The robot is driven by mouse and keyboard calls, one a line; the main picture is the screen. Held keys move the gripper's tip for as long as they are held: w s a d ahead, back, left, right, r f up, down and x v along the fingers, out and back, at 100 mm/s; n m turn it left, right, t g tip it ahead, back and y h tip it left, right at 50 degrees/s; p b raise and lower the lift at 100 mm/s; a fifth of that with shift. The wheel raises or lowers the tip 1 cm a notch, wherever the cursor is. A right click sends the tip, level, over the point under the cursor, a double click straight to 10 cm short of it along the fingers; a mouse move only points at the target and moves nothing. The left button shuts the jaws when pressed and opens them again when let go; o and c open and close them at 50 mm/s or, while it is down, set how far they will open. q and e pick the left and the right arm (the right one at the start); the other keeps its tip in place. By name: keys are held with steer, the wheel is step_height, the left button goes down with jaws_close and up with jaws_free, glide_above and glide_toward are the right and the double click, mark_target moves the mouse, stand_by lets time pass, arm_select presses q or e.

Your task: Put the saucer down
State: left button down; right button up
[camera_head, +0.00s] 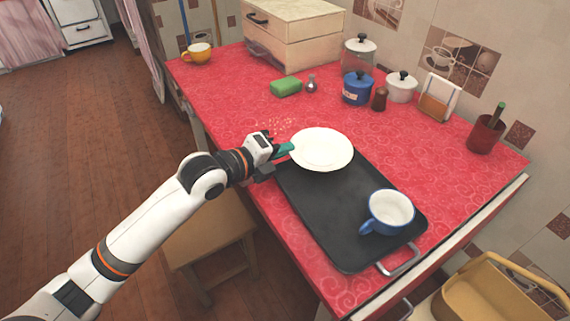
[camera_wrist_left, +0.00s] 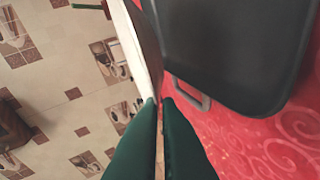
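The white saucer (camera_head: 322,149) is over the far end of the black tray (camera_head: 325,215) and the red counter in the head view. My left gripper (camera_head: 288,149) is shut on the saucer's left rim. In the left wrist view the green fingertips (camera_wrist_left: 160,101) close on the saucer (camera_wrist_left: 137,48), seen nearly edge-on, with the tray (camera_wrist_left: 235,45) beyond it. The saucer looks raised off the surface, but the height of the gap is hard to tell. My right gripper is not in view.
A blue cup (camera_head: 388,212) stands on the tray's near end. A green sponge (camera_head: 286,87), a small shaker (camera_head: 311,84), a blue jar (camera_head: 357,88) and a wooden box (camera_head: 293,30) stand farther back. Red counter (camera_head: 400,150) right of the saucer is clear.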

arm_select(q)
step_height(320, 180, down, 4)
steer(key=shift+r+b, duration=0.2)
steer(key=shift+b, duration=0.1)
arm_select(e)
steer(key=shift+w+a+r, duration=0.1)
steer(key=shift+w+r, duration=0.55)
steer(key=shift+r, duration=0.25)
arm_select(q)
steer(key=shift+f, duration=0.15)
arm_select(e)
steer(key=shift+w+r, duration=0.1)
arm_select(q)
steer(key=shift+f, duration=0.2)
steer(key=c, duration=1.6)
jaws_free()
steer(key=shift+c, duration=0.2)
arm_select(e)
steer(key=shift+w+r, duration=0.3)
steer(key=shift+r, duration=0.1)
arm_select(q)
steer(key=shift+f, duration=0.1)
